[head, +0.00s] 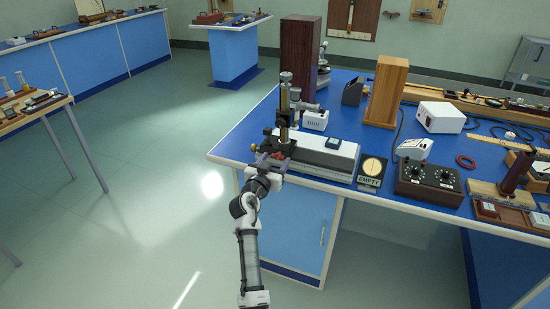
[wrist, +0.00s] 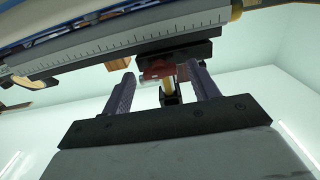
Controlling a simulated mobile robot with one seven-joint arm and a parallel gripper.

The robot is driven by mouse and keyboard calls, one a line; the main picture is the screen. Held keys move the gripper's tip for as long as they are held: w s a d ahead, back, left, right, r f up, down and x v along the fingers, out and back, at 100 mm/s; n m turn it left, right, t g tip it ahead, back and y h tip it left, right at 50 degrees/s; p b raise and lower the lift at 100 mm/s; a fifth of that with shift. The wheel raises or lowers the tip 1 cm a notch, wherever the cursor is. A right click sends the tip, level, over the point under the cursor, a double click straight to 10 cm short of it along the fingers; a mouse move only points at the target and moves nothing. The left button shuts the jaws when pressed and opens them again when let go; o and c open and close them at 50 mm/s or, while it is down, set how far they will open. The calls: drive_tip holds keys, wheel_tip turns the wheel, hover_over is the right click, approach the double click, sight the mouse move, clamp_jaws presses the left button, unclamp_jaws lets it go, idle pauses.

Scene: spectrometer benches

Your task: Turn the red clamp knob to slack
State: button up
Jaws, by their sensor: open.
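The red clamp knob (wrist: 158,72) shows in the wrist view under a dark block, with a brass-coloured stem below it. My gripper (wrist: 162,80) is open, its two purple-grey fingers on either side of the knob. I cannot tell whether either finger touches it. In the head view my gripper (head: 270,163) is at the near left corner of the blue bench, below the brass and black upright instrument (head: 284,108). A small red patch of the knob (head: 278,156) shows there, mostly hidden by the gripper and the dark clamp parts.
A graduated scale bar (wrist: 120,42) runs across the wrist view close above the fingers.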

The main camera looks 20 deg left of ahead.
drive_tip(key=shift+w, duration=0.4)
drive_tip(key=shift+c, duration=0.3)
drive_tip(key=c, duration=0.9)
drive_tip(key=shift+c, duration=0.2)
